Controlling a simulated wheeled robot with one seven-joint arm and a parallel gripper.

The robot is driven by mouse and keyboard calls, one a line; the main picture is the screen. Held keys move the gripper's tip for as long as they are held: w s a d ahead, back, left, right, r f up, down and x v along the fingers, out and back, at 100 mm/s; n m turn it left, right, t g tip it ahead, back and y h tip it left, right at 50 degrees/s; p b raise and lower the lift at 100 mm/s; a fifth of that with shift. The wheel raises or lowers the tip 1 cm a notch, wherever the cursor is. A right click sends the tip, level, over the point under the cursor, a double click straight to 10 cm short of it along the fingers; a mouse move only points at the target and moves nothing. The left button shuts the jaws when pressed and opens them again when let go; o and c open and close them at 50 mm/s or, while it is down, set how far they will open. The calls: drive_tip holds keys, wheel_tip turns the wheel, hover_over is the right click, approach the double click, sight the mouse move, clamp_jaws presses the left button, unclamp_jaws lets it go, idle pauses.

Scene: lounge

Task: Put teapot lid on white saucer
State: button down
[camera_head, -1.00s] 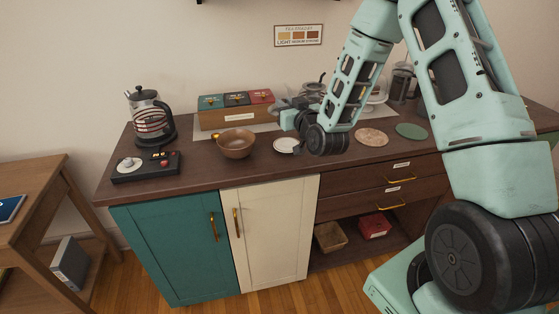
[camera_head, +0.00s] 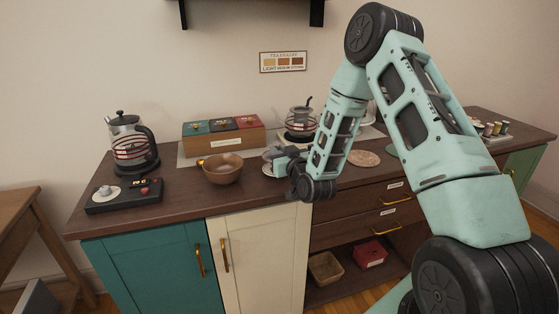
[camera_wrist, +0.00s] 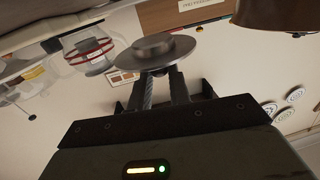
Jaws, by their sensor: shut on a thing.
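The teapot lid (camera_wrist: 157,52) is a grey metal disc with a knob, held at the fingertips of my gripper (camera_wrist: 172,88) in the wrist view. My gripper (camera_head: 278,156) is shut on it and sits low over the counter, right of the brown bowl, in the head view. The white saucer (camera_head: 268,171) lies on the counter beneath my gripper and is mostly hidden by it. I cannot tell whether the lid touches the saucer. A glass teapot (camera_head: 301,119) with red stripes stands behind my gripper.
The brown bowl (camera_head: 222,168) stands close left of my gripper. A box with three coloured lids (camera_head: 223,133) is behind it. A round pinkish coaster (camera_head: 363,158) lies at the right.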

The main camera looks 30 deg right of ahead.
drive_tip(key=shift+f, duration=1.5)
drive_tip(key=shift+f, duration=0.15)
drive_tip(key=c, duration=1.3)
unclamp_jaws()
